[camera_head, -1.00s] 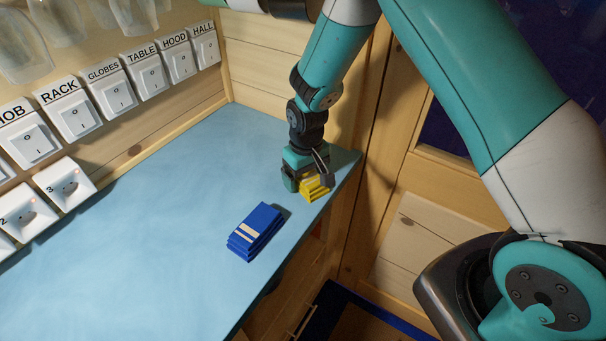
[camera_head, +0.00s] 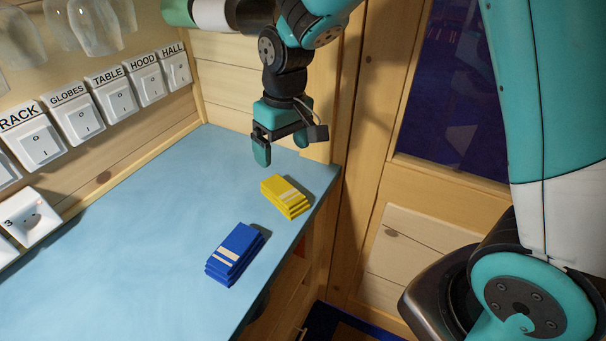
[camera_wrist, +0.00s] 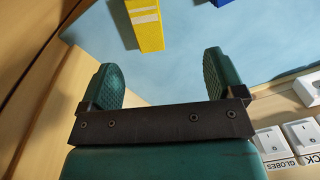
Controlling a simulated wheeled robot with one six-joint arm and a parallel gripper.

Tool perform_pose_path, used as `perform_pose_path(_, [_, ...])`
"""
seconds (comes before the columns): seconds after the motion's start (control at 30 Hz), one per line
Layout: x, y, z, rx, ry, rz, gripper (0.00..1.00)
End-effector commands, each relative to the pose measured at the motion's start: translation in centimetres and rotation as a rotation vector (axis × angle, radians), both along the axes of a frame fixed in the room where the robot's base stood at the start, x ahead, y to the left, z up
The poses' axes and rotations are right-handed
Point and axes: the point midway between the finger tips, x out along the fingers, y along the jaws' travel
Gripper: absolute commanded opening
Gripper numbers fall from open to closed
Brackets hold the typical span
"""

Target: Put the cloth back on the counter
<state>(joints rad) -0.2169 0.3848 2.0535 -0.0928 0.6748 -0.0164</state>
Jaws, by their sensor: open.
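A folded yellow cloth (camera_head: 286,196) with pale stripes lies on the blue counter (camera_head: 130,235), close to its right edge. A folded blue cloth (camera_head: 235,254) with pale stripes lies on the counter nearer to me, apart from the yellow one. My gripper (camera_head: 282,150) is open and empty, above and beyond the yellow cloth, not touching it. In the wrist view the yellow cloth (camera_wrist: 146,25) shows ahead of the two open fingers, and part of a blue thing, likely the blue cloth, is at the top edge. The task line does not say which cloth is meant.
Glasses (camera_head: 95,25) hang at the top left. A wooden post and wall stand right of the counter. The counter's left part is clear.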

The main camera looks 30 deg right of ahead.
Motion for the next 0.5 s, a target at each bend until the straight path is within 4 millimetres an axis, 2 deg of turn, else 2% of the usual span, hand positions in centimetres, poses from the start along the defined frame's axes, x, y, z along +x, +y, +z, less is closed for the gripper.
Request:
perform_pose_path(0.03, [-2.1,0.5,2.2,0.036,-0.015,0.031,0.88])
perform_pose_path(0.2, [-10.9,2.3,7.1,0.161,-0.038,0.161,0.88])
perform_pose_path(0.3, [-15.5,2.9,8.6,0.221,-0.05,0.23,0.88])
perform_pose_path(0.4, [-19.0,3.2,9.3,0.261,-0.056,0.281,0.88])
perform_pose_path(0.5, [-20.9,3.3,9.6,0.283,-0.06,0.311,0.88])
